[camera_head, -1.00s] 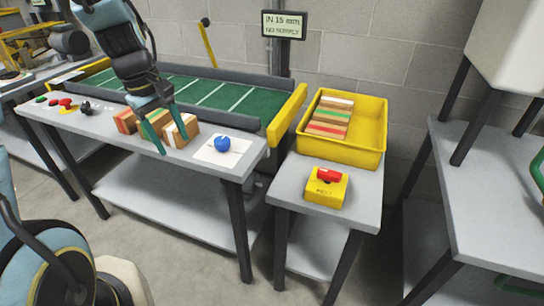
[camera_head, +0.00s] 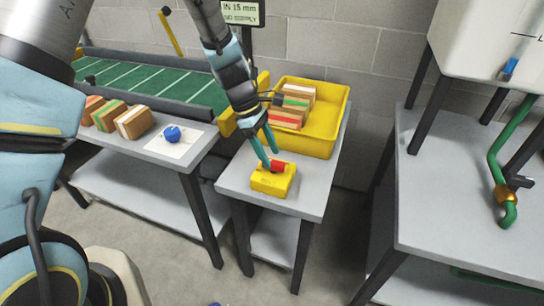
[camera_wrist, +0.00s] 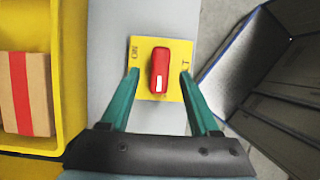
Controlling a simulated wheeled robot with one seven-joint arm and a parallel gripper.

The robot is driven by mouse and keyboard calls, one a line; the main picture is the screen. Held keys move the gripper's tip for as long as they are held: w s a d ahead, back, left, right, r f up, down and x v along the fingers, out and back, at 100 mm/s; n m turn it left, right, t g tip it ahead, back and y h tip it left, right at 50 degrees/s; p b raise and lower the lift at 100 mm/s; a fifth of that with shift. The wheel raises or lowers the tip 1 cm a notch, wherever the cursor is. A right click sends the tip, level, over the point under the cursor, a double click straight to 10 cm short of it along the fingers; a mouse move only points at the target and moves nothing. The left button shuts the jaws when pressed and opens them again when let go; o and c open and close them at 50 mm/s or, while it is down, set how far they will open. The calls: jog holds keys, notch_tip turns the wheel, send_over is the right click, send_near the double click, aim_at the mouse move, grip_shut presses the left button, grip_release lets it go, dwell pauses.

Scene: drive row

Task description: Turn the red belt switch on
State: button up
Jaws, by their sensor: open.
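The red belt switch is a red handle (camera_head: 278,166) on a yellow box (camera_head: 271,183) on the small grey table. In the wrist view the red handle (camera_wrist: 159,65) points up and down the picture. The yellow plate (camera_wrist: 146,46) has "ON" printed to the handle's left and a partly hidden mark to its right. My gripper (camera_head: 268,158) reaches down over the box. In the wrist view my gripper (camera_wrist: 159,76) is open, one green finger on each side of the handle with small gaps. Contact cannot be told.
A yellow bin (camera_head: 312,141) with several striped blocks stands just behind the switch. To the left are a blue knob (camera_head: 173,133) on a white sheet and a green conveyor (camera_head: 140,79). Another grey table (camera_head: 450,200) with a green pipe stands to the right.

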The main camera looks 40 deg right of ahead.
aim_at(274, 166)
jog(key=shift+x, duration=1.25)
jog(key=shift+c, duration=0.4)
grip_shut()
